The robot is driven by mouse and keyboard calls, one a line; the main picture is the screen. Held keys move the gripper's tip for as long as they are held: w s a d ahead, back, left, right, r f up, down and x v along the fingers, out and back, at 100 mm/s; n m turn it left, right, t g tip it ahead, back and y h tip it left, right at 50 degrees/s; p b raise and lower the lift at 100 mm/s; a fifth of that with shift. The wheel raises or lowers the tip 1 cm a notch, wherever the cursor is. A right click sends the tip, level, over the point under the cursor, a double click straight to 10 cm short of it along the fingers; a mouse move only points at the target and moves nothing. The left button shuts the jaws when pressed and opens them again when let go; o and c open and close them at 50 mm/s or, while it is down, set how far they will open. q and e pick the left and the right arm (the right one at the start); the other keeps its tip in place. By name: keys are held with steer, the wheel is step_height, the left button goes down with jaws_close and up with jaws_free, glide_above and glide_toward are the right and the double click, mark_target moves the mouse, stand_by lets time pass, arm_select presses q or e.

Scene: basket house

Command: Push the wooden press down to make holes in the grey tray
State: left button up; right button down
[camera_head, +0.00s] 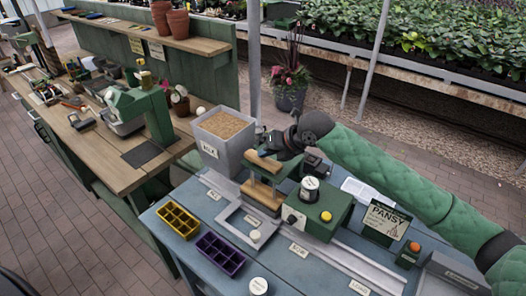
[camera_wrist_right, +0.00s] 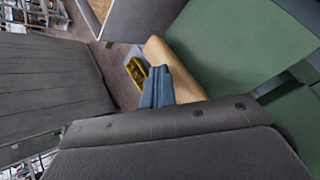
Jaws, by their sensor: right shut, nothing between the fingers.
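The wooden press stands on the blue table, with a wooden handle bar (camera_head: 263,162) on green posts above a wooden lower board (camera_head: 262,196). A flat grey tray-like piece (camera_head: 230,213) lies in front of the press; I cannot tell whether it is the grey tray, and no holes can be made out. My right gripper (camera_head: 274,152) is shut and empty, right at the handle bar; whether it touches is unclear. In the right wrist view, the handle bar (camera_wrist_right: 172,62) is close by, partly hidden behind the dark gripper parts. My left gripper is out of view.
A bin of brown soil (camera_head: 223,125) stands behind left of the press. A green box with a yellow button (camera_head: 326,216) is to its right. Yellow (camera_head: 179,221) and purple (camera_head: 220,256) cell trays lie at the front left. A PANSY sign (camera_head: 384,222) stands right.

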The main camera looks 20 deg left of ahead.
steer(key=shift+f, duration=0.25)
steer(key=shift+r, duration=0.15)
steer(key=shift+r+p, duration=0.85)
steer(key=shift+r, duration=1.25)
steer(key=shift+r, duration=0.15)
step_height(320, 180, up, 5)
steer(key=shift+f+p, duration=0.1)
steer(key=shift+p, duration=0.95)
